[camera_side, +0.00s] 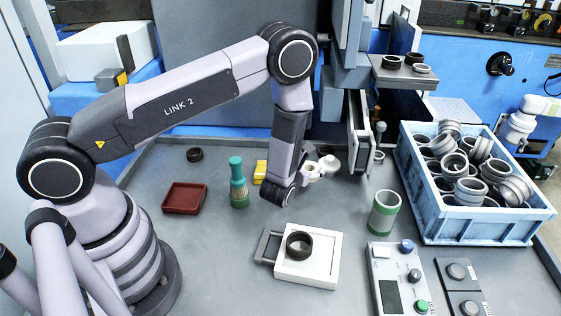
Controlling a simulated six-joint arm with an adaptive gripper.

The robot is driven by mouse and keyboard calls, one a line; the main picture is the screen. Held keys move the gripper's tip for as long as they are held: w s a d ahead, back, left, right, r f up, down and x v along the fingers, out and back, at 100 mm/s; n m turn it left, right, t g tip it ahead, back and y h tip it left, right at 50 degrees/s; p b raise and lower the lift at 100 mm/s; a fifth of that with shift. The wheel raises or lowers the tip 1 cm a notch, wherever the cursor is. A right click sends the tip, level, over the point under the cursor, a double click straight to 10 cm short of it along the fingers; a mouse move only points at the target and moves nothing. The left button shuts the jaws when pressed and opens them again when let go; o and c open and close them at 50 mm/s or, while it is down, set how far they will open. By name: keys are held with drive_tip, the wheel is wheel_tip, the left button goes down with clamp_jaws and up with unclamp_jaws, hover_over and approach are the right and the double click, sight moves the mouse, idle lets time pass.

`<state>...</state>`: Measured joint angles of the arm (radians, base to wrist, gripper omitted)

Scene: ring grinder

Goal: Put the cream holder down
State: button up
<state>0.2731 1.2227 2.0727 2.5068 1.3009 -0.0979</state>
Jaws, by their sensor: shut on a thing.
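My gripper (317,170) is at the end of the arm, right of the wrist, above the middle of the grey table. It is shut on the cream holder (328,164), a small pale piece that shows at the gripper's right end. The holder appears to be off the table, with the fixture's upright part behind it to the right. The fingers are small and partly merge with the holder in this view, so the exact grip is hard to make out.
A white square block (318,270) bears a dark ring (299,244) in front. A green-banded cylinder (384,212), a control box (388,292) and a blue crate (478,231) of rings stand right. A teal-handled brush (238,184), red tray (185,198) and yellow block (260,171) stand left.

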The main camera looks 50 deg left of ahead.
sight(308, 190)
drive_tip(key=shift+f, duration=2.4)
drive_tip(key=shift+f, duration=0.15)
drive_tip(key=o, duration=1.2)
drive_tip(key=shift+c, duration=0.2)
